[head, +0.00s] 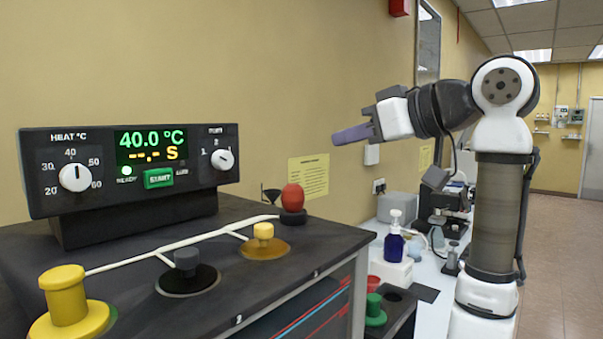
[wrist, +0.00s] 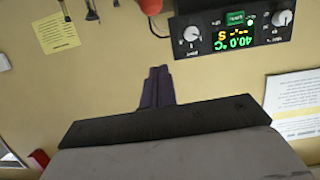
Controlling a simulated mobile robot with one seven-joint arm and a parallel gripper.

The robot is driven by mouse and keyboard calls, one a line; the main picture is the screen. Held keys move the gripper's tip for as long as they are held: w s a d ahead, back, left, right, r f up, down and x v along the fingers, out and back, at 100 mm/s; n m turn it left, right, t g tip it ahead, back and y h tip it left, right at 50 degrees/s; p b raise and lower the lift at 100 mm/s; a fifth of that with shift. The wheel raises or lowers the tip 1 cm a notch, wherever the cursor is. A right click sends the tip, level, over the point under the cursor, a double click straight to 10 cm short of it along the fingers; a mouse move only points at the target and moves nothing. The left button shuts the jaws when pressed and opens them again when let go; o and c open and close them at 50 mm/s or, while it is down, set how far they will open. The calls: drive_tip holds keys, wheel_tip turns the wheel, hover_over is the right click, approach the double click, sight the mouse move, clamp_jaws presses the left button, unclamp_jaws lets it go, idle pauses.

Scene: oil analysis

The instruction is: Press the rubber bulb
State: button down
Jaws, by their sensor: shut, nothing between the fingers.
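The red rubber bulb (head: 293,198) stands upright on a dark round base at the back right corner of the black bench top. A white line on the bench runs up to it. In the wrist view, which is upside down, a red rounded shape at the top edge is the bulb (wrist: 151,5), partly cut off. My gripper (head: 338,137) is shut and empty, pointing left, above and to the right of the bulb, well apart from it. Its closed purple fingers also show in the wrist view (wrist: 158,72).
A heater console (head: 130,168) reads 40.0 °C at the back left. A yellow knob (head: 66,300), a grey knob (head: 187,262) and a smaller yellow knob (head: 263,235) stand on the bench. Air around my gripper is clear.

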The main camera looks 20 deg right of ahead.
drive_tip(key=p, duration=0.3)
hover_over(293, 198)
drive_tip(key=d, duration=0.2)
wheel_tip(293, 198, down, 2)
wheel_tip(293, 198, down, 3)
drive_tip(key=shift+a+f+p, duration=0.15)
drive_tip(key=shift+p, duration=0.5)
drive_tip(key=shift+f, duration=0.8)
